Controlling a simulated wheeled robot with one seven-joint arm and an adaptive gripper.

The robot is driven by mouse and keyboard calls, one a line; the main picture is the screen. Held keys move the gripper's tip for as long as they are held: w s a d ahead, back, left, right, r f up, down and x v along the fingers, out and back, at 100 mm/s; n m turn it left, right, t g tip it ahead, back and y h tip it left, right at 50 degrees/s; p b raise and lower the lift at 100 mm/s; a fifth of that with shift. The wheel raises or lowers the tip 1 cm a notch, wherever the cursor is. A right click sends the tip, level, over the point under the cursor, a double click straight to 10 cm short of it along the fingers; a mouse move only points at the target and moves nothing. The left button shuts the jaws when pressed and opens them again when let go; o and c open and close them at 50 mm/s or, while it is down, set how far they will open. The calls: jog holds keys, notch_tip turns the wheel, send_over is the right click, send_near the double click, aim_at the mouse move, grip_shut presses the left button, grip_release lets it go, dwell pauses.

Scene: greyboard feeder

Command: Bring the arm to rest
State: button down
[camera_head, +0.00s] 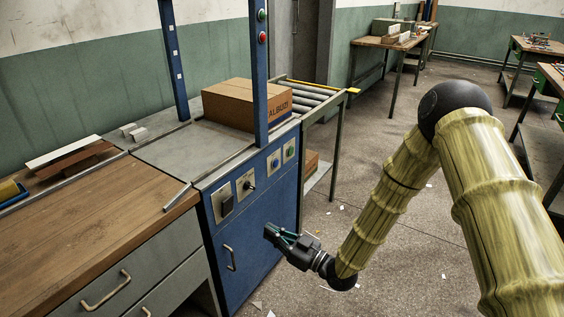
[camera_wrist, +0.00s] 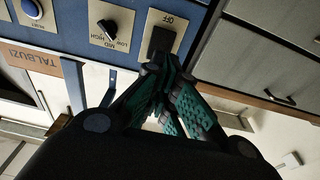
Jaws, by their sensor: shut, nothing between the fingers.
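My gripper (camera_head: 272,233) is shut and empty in the head view, held in front of the blue machine cabinet (camera_head: 262,201), below its control panel. My yellow-green arm reaches down to it from the right. In the wrist view my gripper's dark and teal fingers (camera_wrist: 156,75) come together, with the tips overlapping the view of the black switch (camera_wrist: 163,42) on the panel. I cannot tell from this view whether the fingertips touch anything.
A cardboard box (camera_head: 248,104) sits on the machine top beside a roller conveyor (camera_head: 318,97). A wooden workbench (camera_head: 88,234) with grey drawers stands at left. Other tables (camera_head: 388,41) stand far back. Open floor (camera_head: 400,262) with paper scraps lies around my arm.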

jog(key=s+d+f+m+g+h, duration=0.2)
jog(key=s+d+f+m+h, duration=0.25)
jog(key=s+d+f, duration=0.5)
jog(key=s+d+f+m+g+h, duration=0.1)
jog(key=s+d+f+m+h, duration=0.35)
jog(key=f, duration=0.85)
jog(key=s+d+f+g+h, duration=0.2)
jog(key=s+d+h, duration=0.15)
jog(key=s, duration=0.35)
jog(key=s+d+f+g+h, duration=0.1)
jog(key=s+d+f+h, duration=0.1)
jog(key=s+d, duration=0.3)
jog(key=s+d+m+g+h, duration=0.2)
jog(key=s+d+m+g, duration=0.3)
jog(key=s, duration=0.9)
notch_tip(320, 180, up, 16)
jog(key=n+t+p, duration=0.1)
jog(key=p, duration=1.5)
jog(key=shift+w+d+n+p, duration=0.25)
jog(key=shift+d+n+p, duration=0.05)
jog(key=shift+n+p, duration=0.1)
jog(key=shift+r, duration=0.1)
